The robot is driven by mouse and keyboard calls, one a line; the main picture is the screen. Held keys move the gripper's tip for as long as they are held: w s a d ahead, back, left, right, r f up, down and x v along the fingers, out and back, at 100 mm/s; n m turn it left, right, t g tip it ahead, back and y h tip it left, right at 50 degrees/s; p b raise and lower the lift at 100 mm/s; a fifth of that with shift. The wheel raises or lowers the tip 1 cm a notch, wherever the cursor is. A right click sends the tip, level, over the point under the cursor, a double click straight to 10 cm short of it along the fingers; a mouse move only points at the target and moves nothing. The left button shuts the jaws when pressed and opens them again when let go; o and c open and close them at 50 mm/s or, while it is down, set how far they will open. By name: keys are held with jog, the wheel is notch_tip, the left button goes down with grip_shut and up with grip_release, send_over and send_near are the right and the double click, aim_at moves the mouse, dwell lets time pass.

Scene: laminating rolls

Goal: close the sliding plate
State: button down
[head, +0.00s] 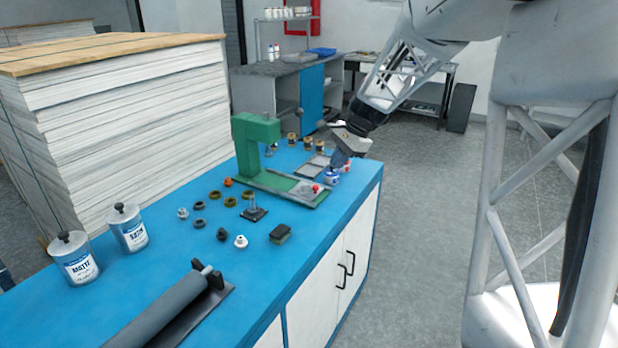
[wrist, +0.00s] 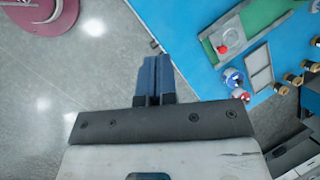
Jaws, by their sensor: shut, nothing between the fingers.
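A green press (head: 252,147) stands on the blue bench, with a long green base. A grey sliding plate (head: 303,190) with a red knob (head: 316,188) lies at the near right end of that base. The plate (wrist: 235,38) and its red knob (wrist: 222,49) also show in the wrist view, at the upper right. My gripper (head: 337,163) is shut and empty, just beyond and to the right of the knob, apart from it. In the wrist view my blue fingertips (wrist: 152,60) are together, left of the plate, by the bench edge.
Small blue-and-white jars (head: 332,178) stand close to my gripper, beside a flat grey tray (head: 313,166). Several brass-coloured pieces (head: 307,144) stand behind. Rings, small parts and a roller (head: 165,310) occupy the nearer bench. Open floor lies right of the bench.

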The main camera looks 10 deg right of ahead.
jog(key=w+d+f+m+y, duration=0.1)
jog(key=w+d+f+m, duration=0.3)
jog(key=w, duration=0.5)
jog(key=w+d+f+m+t+y, duration=0.1)
jog(key=w+d+f+m, duration=0.2)
jog(key=w+d+f, duration=0.6)
jog(key=shift+w+d+f+m+y, duration=0.25)
jog(key=shift+w+m+y, duration=0.15)
jog(key=shift+w, duration=0.2)
send_near(317, 191)
notch_tip(317, 191, down, 4)
jog(key=shift+s+d+r, duration=0.1)
jog(key=shift+s+d, duration=0.05)
jog(key=shift+d, duration=0.05)
jog(key=shift+w+a, duration=0.15)
jog(key=shift+a, duration=0.35)
jog(key=shift+w+a, duration=0.2)
jog(key=shift+a, duration=0.25)
jog(key=shift+w+a+f, duration=0.15)
jog(key=shift+a, duration=0.3)
jog(key=shift+w+a+f, duration=0.15)
jog(key=shift+a, duration=0.3)
